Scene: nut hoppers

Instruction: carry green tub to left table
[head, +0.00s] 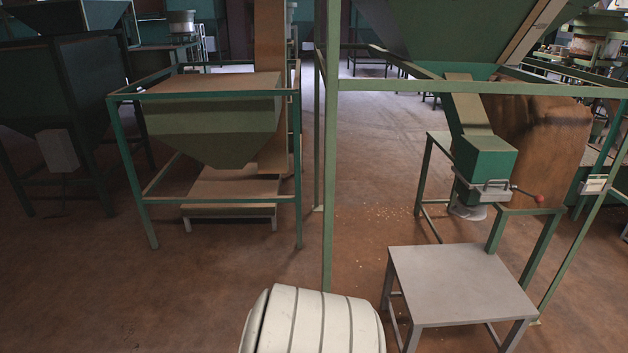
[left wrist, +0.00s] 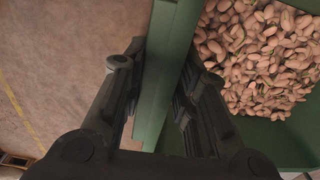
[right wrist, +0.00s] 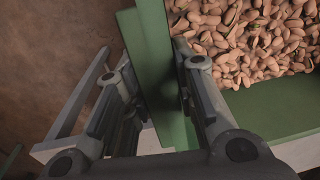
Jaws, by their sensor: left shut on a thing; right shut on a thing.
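The green tub shows in the left wrist view (left wrist: 172,35) and right wrist view (right wrist: 147,45), filled with pistachio-like nuts (left wrist: 262,60). My left gripper (left wrist: 155,80) is shut on one green rim, with a finger on each side. My right gripper (right wrist: 150,72) is likewise shut on a rim of the tub. The head view shows neither the tub nor my grippers. A grey table (head: 462,283) stands at the right in the head view; I cannot tell whether it is the left table.
A green hopper chute (head: 485,165) with a red-knobbed handle hangs behind the grey table. A green post (head: 331,170) rises near the middle. A framed hopper (head: 215,125) stands at the left. Brown floor (head: 215,295) is open in front of it. Pale table legs (right wrist: 80,95) show beside the tub.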

